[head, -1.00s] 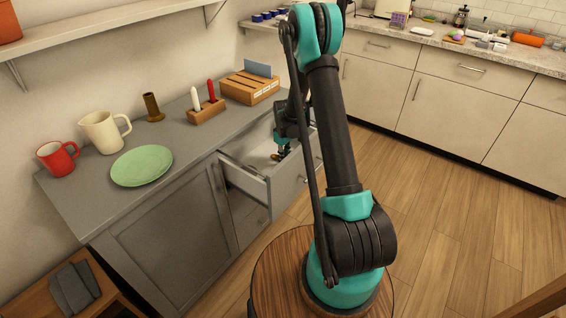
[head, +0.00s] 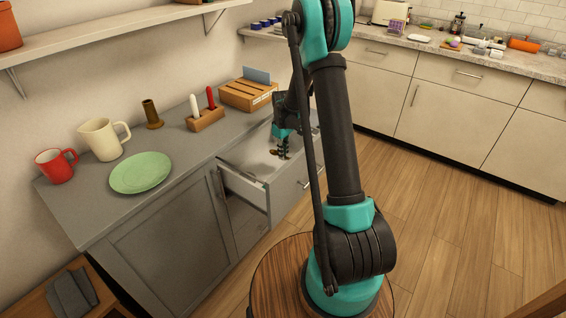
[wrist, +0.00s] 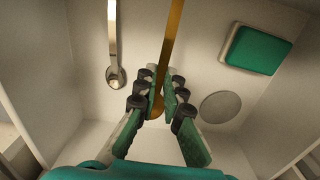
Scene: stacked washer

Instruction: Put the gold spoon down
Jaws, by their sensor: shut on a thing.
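The gold spoon (wrist: 173,35) shows in the wrist view, its handle running up out of the picture and its other end between my fingers. My gripper (wrist: 160,95) is shut on it. In the head view my gripper (head: 284,150) points down into the open drawer (head: 246,188) of the grey cabinet. The fingertips hide part of the spoon. I cannot tell whether the spoon touches the drawer floor.
In the wrist view a silver spoon (wrist: 114,72) lies at the left, a green block (wrist: 254,48) at the upper right and a grey disc (wrist: 220,107) below it. Bare floor shows between them. Drawer walls stand close on both sides. A wooden organiser (head: 248,95) stands behind the drawer.

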